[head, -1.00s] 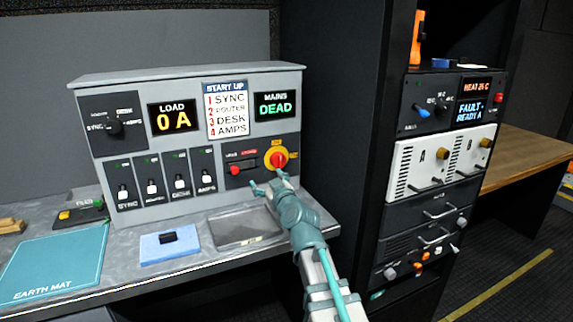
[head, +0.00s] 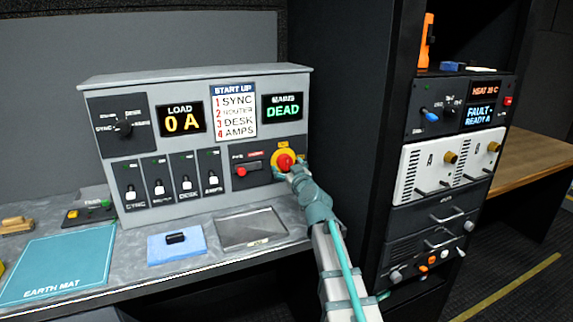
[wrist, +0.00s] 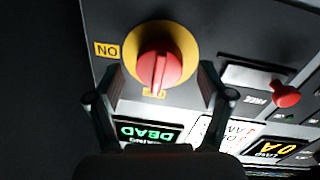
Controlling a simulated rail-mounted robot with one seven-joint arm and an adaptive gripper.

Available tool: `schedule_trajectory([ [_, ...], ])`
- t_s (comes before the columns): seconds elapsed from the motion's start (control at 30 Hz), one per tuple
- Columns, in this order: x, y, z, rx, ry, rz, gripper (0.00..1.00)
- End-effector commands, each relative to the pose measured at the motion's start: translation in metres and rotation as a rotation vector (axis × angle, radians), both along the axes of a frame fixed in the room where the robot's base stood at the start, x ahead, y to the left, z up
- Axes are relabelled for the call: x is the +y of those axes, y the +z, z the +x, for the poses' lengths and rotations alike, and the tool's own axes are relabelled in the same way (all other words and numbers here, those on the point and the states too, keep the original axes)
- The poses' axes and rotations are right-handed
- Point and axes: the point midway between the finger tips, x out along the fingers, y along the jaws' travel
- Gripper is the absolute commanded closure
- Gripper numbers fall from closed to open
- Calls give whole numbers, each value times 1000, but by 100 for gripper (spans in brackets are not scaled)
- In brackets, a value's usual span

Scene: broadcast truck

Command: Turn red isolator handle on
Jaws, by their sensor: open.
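The red isolator handle (head: 284,162) sits on a yellow round plate on the grey panel's right side. In the wrist view, which is upside down, the handle (wrist: 158,70) has a raised grip running nearly vertical, its end toward a yellow label (wrist: 153,94) too obscured to read. A yellow ON label (wrist: 107,50) is beside the plate, at picture left. My gripper (head: 294,172) is open in front of the handle. In the wrist view its fingers (wrist: 162,84) stand either side of the handle, with gaps; contact does not show.
The mains display (head: 283,107) reads DEAD and the load display (head: 182,121) reads 0 A. A smaller red lever (head: 241,171) is left of the isolator. A grey tray (head: 250,229) lies on the desk below. A dark equipment rack (head: 400,180) stands close at right.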

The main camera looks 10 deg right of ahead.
Motion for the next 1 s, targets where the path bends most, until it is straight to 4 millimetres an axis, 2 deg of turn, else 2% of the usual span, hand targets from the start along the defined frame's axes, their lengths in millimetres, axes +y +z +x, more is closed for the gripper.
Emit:
schedule_trajectory([
  [0.03, 1, 1, 9, 0, 1, 1, 20],
  [0.13, 2, 1, 16, -1, 0, 1, 20],
  [0.47, 3, 0, 18, -1, -1, 0, 22],
  [0.8, 3, 0, 18, -1, 0, 0, 78],
  [1.0, 3, 0, 18, 1, 0, 8, 81],
])
